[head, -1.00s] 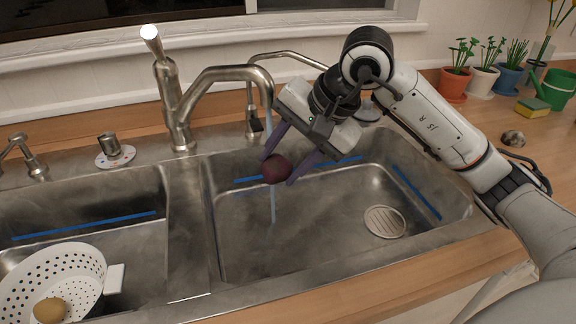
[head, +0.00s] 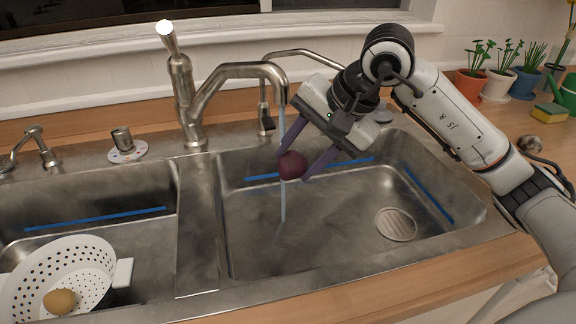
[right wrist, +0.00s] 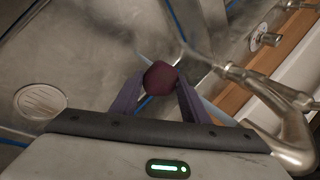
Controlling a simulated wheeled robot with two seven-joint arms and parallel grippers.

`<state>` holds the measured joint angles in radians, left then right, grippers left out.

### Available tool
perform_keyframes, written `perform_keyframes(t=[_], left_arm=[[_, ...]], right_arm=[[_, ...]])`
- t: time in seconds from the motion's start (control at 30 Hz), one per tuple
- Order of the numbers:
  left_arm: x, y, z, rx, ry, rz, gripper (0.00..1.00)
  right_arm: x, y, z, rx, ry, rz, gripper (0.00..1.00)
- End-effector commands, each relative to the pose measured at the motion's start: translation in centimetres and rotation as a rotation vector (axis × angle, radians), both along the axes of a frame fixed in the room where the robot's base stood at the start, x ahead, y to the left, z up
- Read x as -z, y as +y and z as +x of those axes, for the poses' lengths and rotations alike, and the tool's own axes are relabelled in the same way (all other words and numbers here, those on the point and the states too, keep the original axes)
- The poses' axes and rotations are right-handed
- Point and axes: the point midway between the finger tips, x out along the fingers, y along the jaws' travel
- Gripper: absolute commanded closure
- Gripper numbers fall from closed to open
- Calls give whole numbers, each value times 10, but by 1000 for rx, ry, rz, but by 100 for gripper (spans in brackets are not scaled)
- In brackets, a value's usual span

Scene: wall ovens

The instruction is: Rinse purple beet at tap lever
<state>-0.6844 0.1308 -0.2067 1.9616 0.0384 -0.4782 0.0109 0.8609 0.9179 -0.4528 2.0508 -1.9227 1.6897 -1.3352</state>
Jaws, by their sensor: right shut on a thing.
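The purple beet (head: 292,166) is a dark round thing held above the right sink basin (head: 330,225). My right gripper (head: 298,160) is shut on it, with one purple finger on each side. The beet also shows between the fingertips in the right wrist view (right wrist: 160,77). A thin stream of water (head: 283,205) falls from the spout of the metal tap (head: 240,72) and passes at the beet, continuing below it into the basin. The tap lever (head: 167,40) stands raised on the tap body. My left gripper is not in view.
The left basin (head: 130,195) holds a white colander (head: 85,255) with a yellowish round item (head: 60,301). A second, thinner spout (head: 300,56) stands behind my right gripper. Potted plants (head: 472,83) and a sponge (head: 550,112) stand on the right counter.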

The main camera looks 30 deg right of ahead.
Motion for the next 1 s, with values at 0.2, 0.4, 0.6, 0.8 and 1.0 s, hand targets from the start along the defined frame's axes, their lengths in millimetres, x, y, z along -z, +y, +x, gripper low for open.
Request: perform_keyframes(t=[0.2, 0.4, 0.6, 0.8, 1.0], left_arm=[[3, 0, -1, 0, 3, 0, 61], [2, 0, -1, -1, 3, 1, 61], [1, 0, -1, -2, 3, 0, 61], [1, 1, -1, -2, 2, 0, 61], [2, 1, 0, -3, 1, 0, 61]], right_arm=[[-1, -2, 0, 0, -2, 1, 83], [-1, 0, 0, -1, -2, 1, 83], [-1, 7, 1, -1, -2, 1, 83], [-1, 10, 1, -1, -1, 0, 83], [0, 8, 1, 0, -1, 0, 83]])
